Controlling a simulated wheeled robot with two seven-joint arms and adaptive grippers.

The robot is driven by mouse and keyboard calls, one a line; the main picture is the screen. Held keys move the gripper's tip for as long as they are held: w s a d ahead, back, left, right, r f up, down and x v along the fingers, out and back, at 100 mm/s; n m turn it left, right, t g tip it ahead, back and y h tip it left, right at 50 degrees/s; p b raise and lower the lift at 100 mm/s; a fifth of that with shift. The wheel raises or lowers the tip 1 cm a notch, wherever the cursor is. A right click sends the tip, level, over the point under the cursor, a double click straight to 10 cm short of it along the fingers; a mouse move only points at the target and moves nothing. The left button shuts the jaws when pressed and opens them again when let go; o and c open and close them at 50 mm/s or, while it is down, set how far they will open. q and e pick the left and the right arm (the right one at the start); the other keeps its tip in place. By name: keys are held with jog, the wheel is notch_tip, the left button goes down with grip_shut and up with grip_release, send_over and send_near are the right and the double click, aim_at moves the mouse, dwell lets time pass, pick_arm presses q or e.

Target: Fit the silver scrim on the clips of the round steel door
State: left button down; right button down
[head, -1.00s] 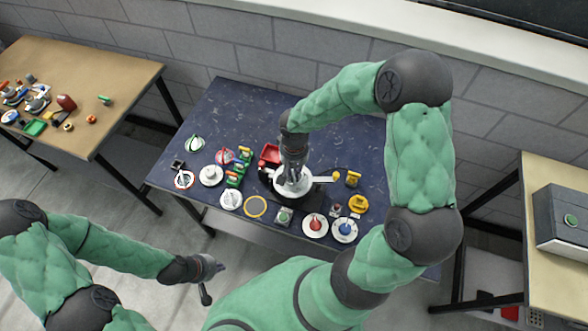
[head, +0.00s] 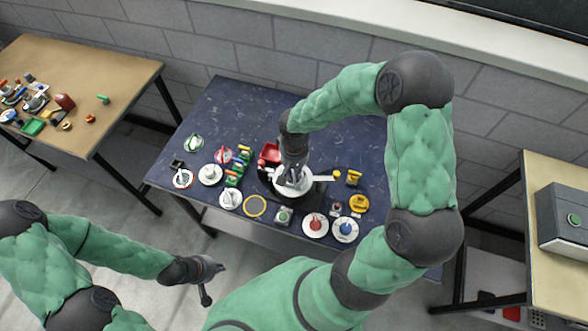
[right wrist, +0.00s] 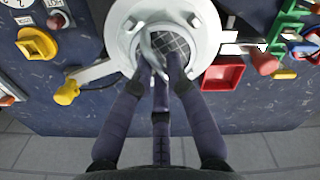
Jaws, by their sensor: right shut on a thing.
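The round steel door (head: 293,190) is a pale ring near the middle of the dark blue table. In the right wrist view it fills the top centre (right wrist: 128,42), with small pale clips around its opening. A grey mesh disc, which looks like the silver scrim (right wrist: 168,42), shows inside the ring. My right gripper (head: 292,178) points down over the door. In the right wrist view its fingers (right wrist: 160,72) close together at the mesh and hide part of it; whether the clips hold it, I cannot tell. My left gripper (head: 214,281) is empty with fingers apart, in front of the table.
Several round discs with handles line the table's left and front, including a yellow-rimmed one (head: 255,206), a red-knobbed one (head: 315,225) and a blue-knobbed one (head: 344,229). A red bin (head: 269,153) and yellow pieces (head: 353,177) flank the door. The table's back left is clear.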

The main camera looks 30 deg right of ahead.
jog(key=shift+f+b, duration=0.65)
jog(key=shift+b, duration=0.35)
dwell(1.6)
jog(key=c, duration=0.8)
grip_release()
jog(key=shift+c, duration=0.2)
jog(key=shift+r, duration=0.1)
jog(key=shift+r+p, duration=2.6)
jog(key=shift+r, duration=1.1)
